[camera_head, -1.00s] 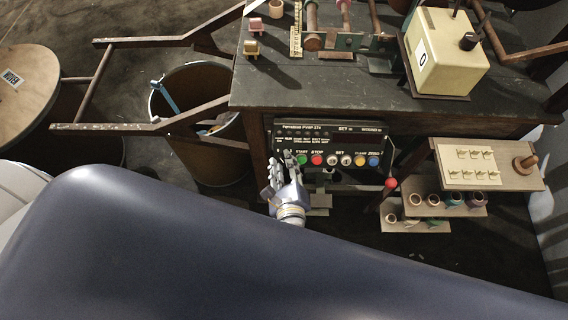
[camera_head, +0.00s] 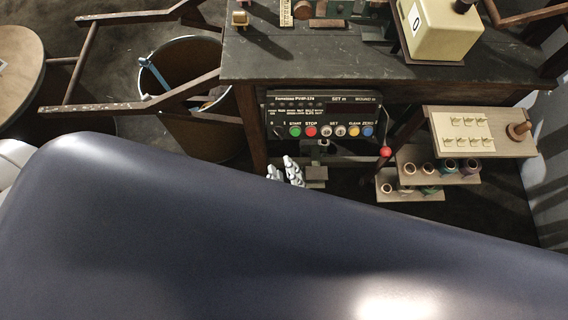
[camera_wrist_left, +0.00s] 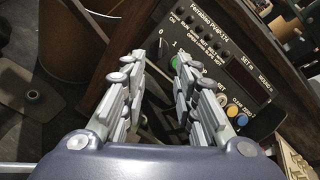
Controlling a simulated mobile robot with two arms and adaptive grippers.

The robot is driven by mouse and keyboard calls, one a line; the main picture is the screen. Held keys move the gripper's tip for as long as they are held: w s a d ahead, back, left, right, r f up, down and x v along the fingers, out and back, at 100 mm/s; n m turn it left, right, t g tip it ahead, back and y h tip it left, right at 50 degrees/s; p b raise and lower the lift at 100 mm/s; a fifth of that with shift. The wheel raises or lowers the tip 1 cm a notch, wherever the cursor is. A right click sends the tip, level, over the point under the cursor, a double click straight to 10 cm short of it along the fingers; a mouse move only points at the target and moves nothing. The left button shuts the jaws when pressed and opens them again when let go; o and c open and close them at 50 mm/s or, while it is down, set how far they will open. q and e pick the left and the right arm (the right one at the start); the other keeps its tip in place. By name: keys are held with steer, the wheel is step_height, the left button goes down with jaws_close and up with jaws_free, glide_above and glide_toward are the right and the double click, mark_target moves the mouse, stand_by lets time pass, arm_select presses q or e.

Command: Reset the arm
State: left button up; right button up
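My left gripper (camera_head: 284,170) shows in the head view just below the control panel (camera_head: 325,117). Only its pale fingers stand out above my large dark blue arm, which hides the rest. In the left wrist view its two fingers (camera_wrist_left: 158,68) are apart with nothing between them, so it is open and empty. The panel, with its green, red, white, yellow and blue buttons, also shows beyond the fingers in that view (camera_wrist_left: 215,42). The fingers look apart from the panel in the head view. My right gripper is in neither current view.
A dark workbench (camera_head: 290,58) stands above the panel and carries a cream box (camera_head: 440,32). A lever with a red knob (camera_head: 385,152) is at the panel's right. Stepped shelves (camera_head: 420,150) with spools are further right. A round bin (camera_head: 190,75) and wooden frame (camera_head: 72,104) are left.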

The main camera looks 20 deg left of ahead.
stand_by(0.3)
arm_select(q)
steer(key=s+a+f+n+g+h, duration=0.1)
steer(key=s+a+f+n+g, duration=0.15)
steer(key=f, duration=0.75)
steer(key=s+a+f+n+g+h, duration=0.15)
steer(key=s+f, duration=0.25)
steer(key=f, duration=0.5)
steer(key=s+a+f+n+g+h, duration=0.1)
steer(key=s+f+g, duration=0.2)
steer(key=f, duration=0.7)
steer(key=s+a+f+n+g+h, duration=0.2)
steer(key=s+a+f+n+g, duration=0.2)
steer(key=s+a+f+n, duration=0.7)
steer(key=s+f+n, duration=0.1)
steer(key=n, duration=0.5)
steer(key=shift+a+f+g, duration=0.3)
steer(key=shift+f+g, duration=0.1)
